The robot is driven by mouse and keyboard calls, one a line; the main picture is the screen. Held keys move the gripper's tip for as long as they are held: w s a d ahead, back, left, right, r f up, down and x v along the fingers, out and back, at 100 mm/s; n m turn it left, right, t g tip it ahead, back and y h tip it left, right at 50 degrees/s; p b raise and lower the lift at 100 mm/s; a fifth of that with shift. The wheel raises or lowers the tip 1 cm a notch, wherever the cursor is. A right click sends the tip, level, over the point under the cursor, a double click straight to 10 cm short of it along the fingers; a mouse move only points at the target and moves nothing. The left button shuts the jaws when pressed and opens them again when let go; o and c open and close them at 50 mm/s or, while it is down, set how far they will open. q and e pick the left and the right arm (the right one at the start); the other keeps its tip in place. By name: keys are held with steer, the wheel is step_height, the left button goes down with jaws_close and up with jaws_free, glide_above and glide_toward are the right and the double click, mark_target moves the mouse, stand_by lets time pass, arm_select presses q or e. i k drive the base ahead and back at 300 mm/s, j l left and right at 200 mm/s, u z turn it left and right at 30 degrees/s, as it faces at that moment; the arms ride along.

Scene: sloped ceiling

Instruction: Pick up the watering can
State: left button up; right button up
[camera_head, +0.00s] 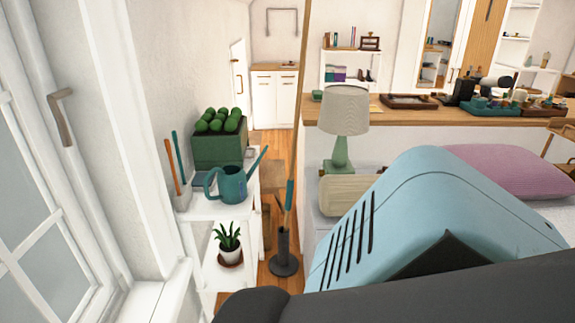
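The teal watering can (231,186) stands upright on the top of a narrow white shelf (233,211), left of the middle in the head view. Its looped handle is on the left and its long spout points up to the right. Nothing is touching it from my side. A large light-blue and black part of my own arm fills the lower right of the view, to the right of the can and nearer to me. Neither of my grippers can be seen, so their state and distance from the can are hidden.
A green planter (219,149) stands behind the can; a tool holder (182,197) is left. A small potted plant (230,245) sits below. A dark stand (284,252) with long tools is right. A window (45,200) is left; a lamp (343,115) and bed are right.

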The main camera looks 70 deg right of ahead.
mark_target(232, 181)
steer(key=z, duration=1.8)
steer(key=i+u, duration=0.1)
steer(key=i, duration=0.55)
steer(key=i+l+u, duration=0.1)
steer(key=u, duration=0.2)
steer(key=k+l+u, duration=0.1)
steer(key=l+u, duration=0.3)
steer(key=k+l+u, duration=0.1)
steer(key=u, duration=0.35)
steer(key=k+l+u, duration=0.15)
steer(key=u, duration=0.25)
steer(key=i+l, duration=0.1)
steer(key=i, duration=0.1)
